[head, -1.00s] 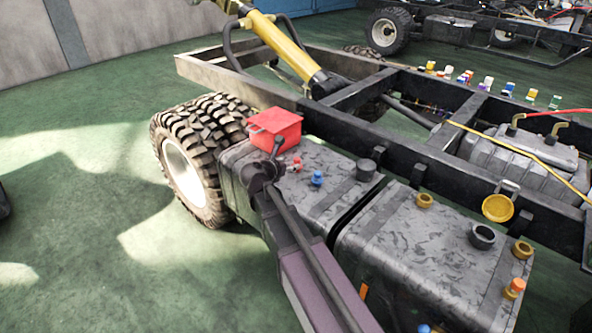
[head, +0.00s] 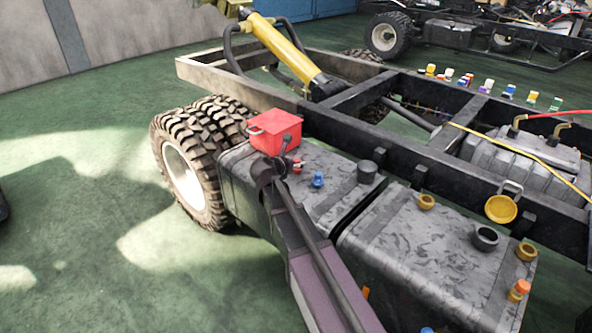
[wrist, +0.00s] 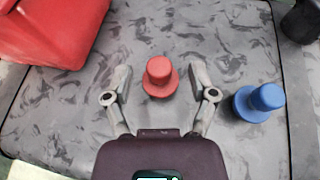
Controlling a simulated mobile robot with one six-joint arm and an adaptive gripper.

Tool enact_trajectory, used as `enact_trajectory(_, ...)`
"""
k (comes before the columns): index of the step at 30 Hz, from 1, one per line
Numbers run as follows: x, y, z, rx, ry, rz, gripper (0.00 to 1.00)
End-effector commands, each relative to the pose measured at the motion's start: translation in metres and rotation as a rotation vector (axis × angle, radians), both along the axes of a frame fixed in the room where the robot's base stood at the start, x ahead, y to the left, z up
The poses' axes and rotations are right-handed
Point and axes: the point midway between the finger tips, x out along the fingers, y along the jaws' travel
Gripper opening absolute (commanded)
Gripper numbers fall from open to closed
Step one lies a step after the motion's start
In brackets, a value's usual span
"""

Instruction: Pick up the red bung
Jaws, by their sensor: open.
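The red bung (wrist: 160,76) stands upright on the grey mottled tank top (wrist: 55,110) in the wrist view. My gripper (wrist: 160,72) is open, with one finger on each side of the bung and a gap on both sides. In the head view the red bung (head: 297,167) shows as a small red shape just right of my arm's end, partly hidden by it. My gripper's fingers are hard to make out there.
A blue bung (wrist: 259,101) stands close to the right of my gripper. A red box (head: 275,129) sits at the tank's back left corner. A black cap (head: 367,171) stands at the right edge of this tank. A dark chassis rail (head: 385,147) runs behind.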

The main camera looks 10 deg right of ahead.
Motion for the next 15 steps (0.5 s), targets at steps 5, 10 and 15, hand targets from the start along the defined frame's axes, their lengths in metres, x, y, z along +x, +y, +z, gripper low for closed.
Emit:
enact_trajectory(5, 0.0117, -0.0097, -0.0076, 0.0, 0.0, 0.001, 0.73)
enact_trajectory(10, 0.0129, -0.012, -0.0075, 0.0, 0.0, 0.001, 0.73)
enact_trajectory(15, 0.0127, -0.0119, -0.0073, 0.0, 0.0, 0.0, 0.73)
